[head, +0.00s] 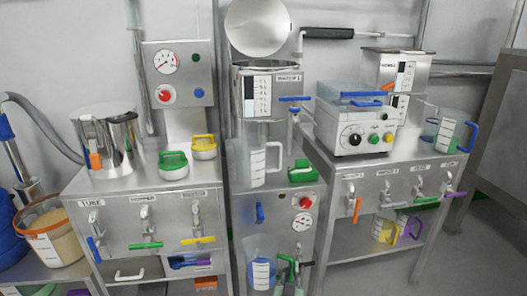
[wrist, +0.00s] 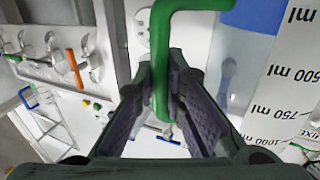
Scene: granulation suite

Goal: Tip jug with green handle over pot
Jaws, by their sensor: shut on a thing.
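The jug with the green handle (head: 261,250) is clear with a bluish tint and a white scale label. It appears roughly upright, low in front of the middle cabinet in the head view. In the wrist view its scaled wall (wrist: 285,75) fills the right side. My gripper (wrist: 160,105) is shut on the green handle (wrist: 160,60), with a finger on each side. A tall steel pot (head: 265,67) with a scale label stands above and behind the jug, its round lid (head: 258,26) raised. Another steel vessel (head: 125,137) with an orange tag stands at the left.
A clear jug with a white handle (head: 243,162) stands on the middle cabinet, in front of the tall pot. A green-lidded tub (head: 302,172) is beside it. Levers and a gauge (head: 302,222) stick out of the cabinet front. A blue-handled jug (head: 438,132) stands on the right bench.

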